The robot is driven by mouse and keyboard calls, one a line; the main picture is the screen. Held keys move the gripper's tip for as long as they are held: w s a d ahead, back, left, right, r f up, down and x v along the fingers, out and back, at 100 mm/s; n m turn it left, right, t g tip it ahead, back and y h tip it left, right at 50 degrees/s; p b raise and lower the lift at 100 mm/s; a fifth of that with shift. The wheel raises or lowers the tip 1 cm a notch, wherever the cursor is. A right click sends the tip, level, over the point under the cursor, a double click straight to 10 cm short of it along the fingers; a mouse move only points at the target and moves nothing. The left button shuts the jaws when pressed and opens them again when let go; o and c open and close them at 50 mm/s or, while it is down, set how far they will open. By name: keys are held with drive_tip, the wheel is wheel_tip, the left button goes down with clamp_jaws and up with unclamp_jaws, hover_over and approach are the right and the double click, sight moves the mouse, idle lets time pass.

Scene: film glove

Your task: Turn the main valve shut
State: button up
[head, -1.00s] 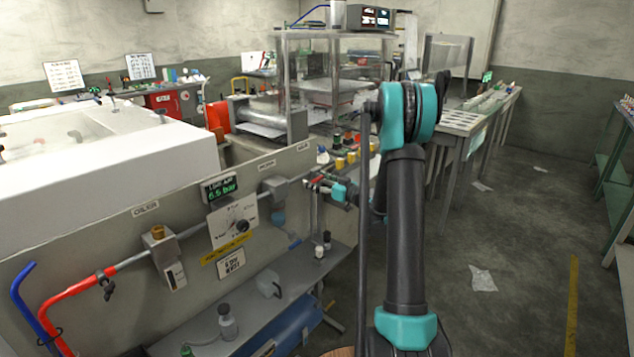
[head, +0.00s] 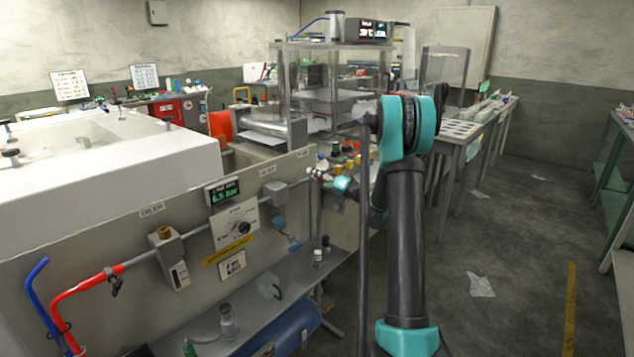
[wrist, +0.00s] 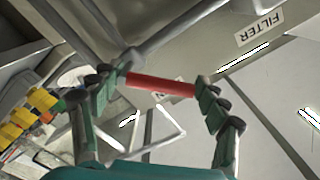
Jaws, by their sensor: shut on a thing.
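A red bar-shaped handle (wrist: 160,87) spans the space between my gripper's two fingers in the wrist view. My gripper (wrist: 158,92) is shut on it, with a teal-and-dark finger at each end. In the head view, my gripper (head: 331,181) is small, at the right end of the grey pipe along the panel (head: 130,235). The valve body behind the handle is mostly hidden, and I cannot tell the valve's exact position.
The panel carries a green-lit pressure display (head: 222,192), a dial plate (head: 235,225) and a filter label (wrist: 259,26). A red hose (head: 72,298) joins the pipe at left. A shelf (head: 255,305) with bottles lies below. Open floor (head: 510,240) is at right.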

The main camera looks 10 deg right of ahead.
drive_tip(key=m, duration=0.3)
drive_tip(key=w+r+m, duration=0.1)
drive_tip(key=shift+d, duration=0.4)
drive_tip(key=shift+w+d+r+m, duration=0.1)
drive_tip(key=shift+w+d+m, duration=0.15)
drive_tip(key=shift+m, duration=0.85)
drive_tip(key=shift+w+d+m, duration=0.15)
drive_tip(key=shift+d+m, duration=0.1)
drive_tip(key=shift+m, duration=0.85)
drive_tip(key=o, duration=1.7)
drive_tip(key=shift+c, duration=0.2)
drive_tip(key=shift+d, duration=0.1)
drive_tip(key=v, duration=1.2)
drive_tip(key=shift+w, duration=0.1)
